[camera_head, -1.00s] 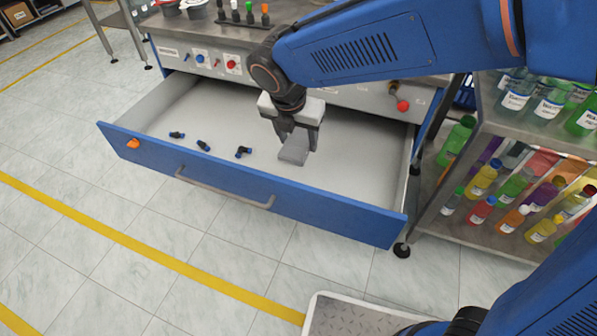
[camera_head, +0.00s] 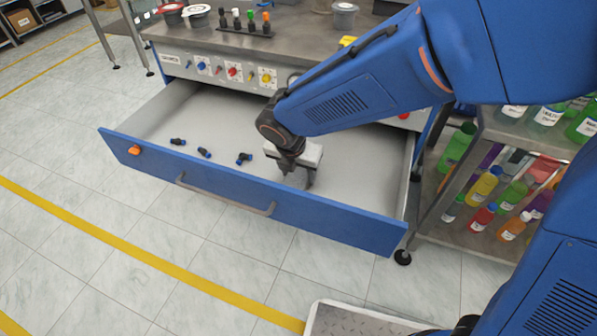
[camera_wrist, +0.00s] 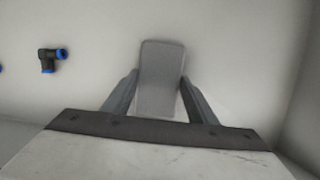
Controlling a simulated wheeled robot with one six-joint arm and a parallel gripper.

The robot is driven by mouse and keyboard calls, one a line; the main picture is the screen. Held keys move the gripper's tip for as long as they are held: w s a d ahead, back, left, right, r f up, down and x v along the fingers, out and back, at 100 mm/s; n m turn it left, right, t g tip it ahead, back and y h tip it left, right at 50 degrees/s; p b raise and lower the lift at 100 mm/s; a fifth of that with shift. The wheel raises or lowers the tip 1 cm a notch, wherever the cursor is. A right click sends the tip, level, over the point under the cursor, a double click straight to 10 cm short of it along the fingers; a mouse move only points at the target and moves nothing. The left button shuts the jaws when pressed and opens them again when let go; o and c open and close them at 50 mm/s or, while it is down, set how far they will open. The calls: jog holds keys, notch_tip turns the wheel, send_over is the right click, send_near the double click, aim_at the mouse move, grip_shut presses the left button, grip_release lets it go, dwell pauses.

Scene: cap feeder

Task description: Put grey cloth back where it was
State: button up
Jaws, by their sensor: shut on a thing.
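The grey cloth (camera_wrist: 160,75) is a small folded rectangle between the fingers of my gripper (camera_wrist: 158,92) in the wrist view. My gripper (camera_head: 298,182) is shut on it and is low inside the open blue drawer (camera_head: 330,221), right of the middle. In the head view the cloth is mostly hidden by my gripper. I cannot tell whether the cloth touches the drawer floor.
Several black and blue pipe fittings (camera_head: 244,158) lie in the drawer to the left of my gripper. The drawer's front panel and handle (camera_head: 226,196) stand close in front. A shelf with bottles (camera_head: 484,185) is on the right. The drawer floor around the cloth is clear.

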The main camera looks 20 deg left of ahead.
jog(key=o, duration=1)
jog(key=shift+f, duration=0.1)
jog(key=v, duration=1.2)
